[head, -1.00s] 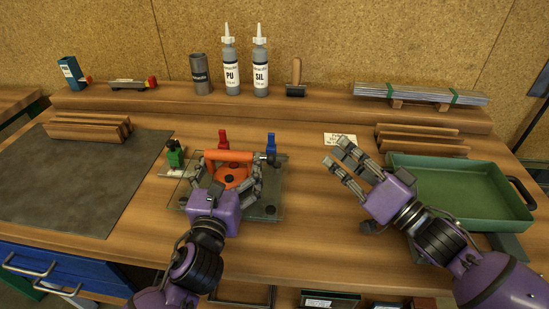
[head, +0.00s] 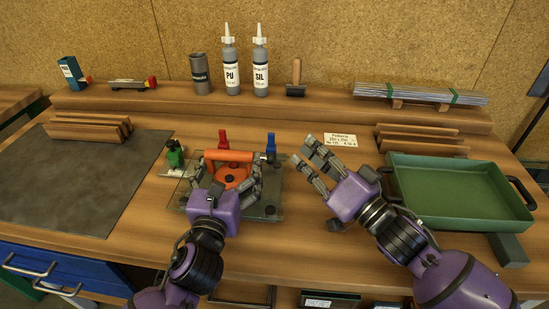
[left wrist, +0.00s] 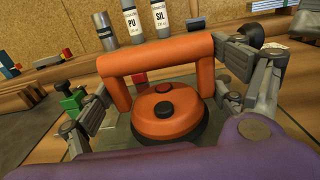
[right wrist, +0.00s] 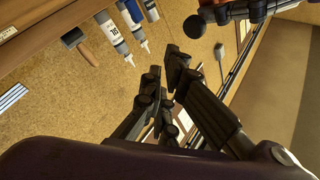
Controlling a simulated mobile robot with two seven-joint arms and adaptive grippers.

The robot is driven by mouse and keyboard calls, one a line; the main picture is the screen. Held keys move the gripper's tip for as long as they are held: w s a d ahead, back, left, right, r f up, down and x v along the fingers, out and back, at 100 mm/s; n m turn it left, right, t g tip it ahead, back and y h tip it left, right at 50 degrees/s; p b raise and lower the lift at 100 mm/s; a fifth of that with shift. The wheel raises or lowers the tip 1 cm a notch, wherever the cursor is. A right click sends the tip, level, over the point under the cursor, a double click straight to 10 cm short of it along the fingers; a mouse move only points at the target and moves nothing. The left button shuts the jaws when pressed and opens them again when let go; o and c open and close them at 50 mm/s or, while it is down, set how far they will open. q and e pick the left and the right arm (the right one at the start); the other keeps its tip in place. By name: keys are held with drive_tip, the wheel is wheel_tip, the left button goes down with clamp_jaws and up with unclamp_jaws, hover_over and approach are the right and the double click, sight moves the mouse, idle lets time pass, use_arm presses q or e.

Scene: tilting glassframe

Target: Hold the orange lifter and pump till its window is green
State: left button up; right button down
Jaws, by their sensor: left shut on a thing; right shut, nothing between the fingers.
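The orange lifter (head: 229,156) sits on a glass pane (head: 268,192), its bar handle above a round orange disc. My left gripper (head: 228,178) is shut on the lifter, with fingers at both ends of the handle in the left wrist view (left wrist: 165,85). A dark round knob (head: 268,158) sticks out at the handle's right end; it also shows in the right wrist view (right wrist: 215,13). A small red spot (left wrist: 162,89) and a black button (left wrist: 164,108) show on the disc. I cannot tell which is the window. My right gripper (head: 312,158) is shut and empty, apart from the knob, to its right.
Red (head: 223,138), blue (head: 271,143) and green (head: 175,155) clamp-like pieces stand around the pane. A green tray (head: 460,193) is at right, and a grey mat (head: 70,185) at left. A paper card (head: 340,140) lies behind my right gripper. Bottles stand on the back shelf.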

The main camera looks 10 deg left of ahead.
drive_tip(key=shift+a, duration=1)
idle(0.8)
drive_tip(key=shift+a, duration=0.4)
drive_tip(key=shift+s+a+f, duration=0.1)
drive_tip(key=shift+a, duration=1.75)
idle(1.2)
idle(0.5)
drive_tip(key=shift+d, duration=2.3)
drive_tip(key=shift+d, duration=2.5)
